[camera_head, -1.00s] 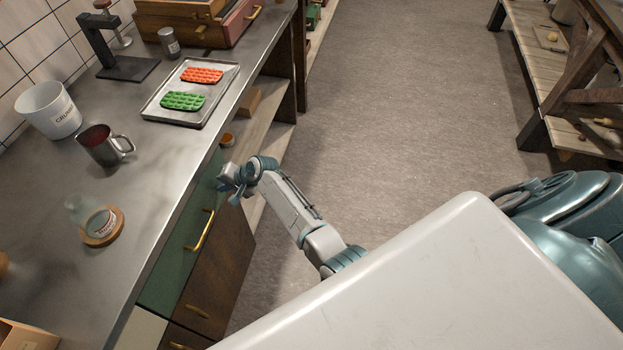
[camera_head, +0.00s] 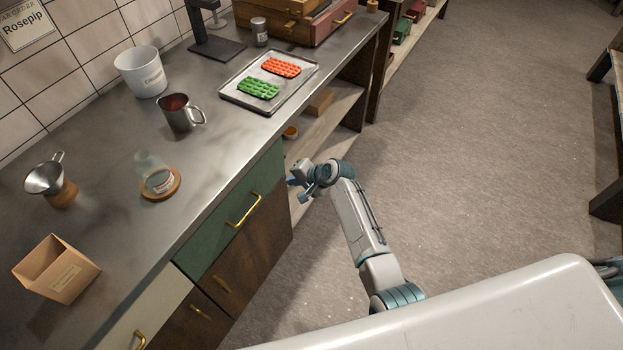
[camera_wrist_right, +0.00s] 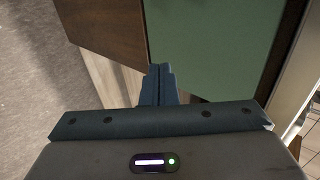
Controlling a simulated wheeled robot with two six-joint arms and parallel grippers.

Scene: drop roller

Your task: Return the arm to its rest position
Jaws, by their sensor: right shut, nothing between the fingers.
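My right arm (camera_head: 357,222) reaches from the lower right toward the counter front in the head view. Its gripper (camera_head: 293,184) hangs over the floor beside the counter, lower than the top, near the right end of the green drawer. In the right wrist view the gripper's fingers (camera_wrist_right: 159,85) are together with nothing between them. They point at the green panel (camera_wrist_right: 215,45) and the brown wood panel (camera_wrist_right: 103,28). I cannot tell the exact gap to the cabinet. My left gripper is not in view.
The steel counter (camera_head: 215,140) holds a tray (camera_head: 232,94) with green and orange molds, a steel pitcher (camera_head: 178,113), a white bucket (camera_head: 141,72), a glass flask (camera_head: 156,174) and a cardboard box (camera_head: 57,270). A brass handle (camera_head: 243,211) sticks out of the green drawer. Floor (camera_head: 480,130) is open to the right.

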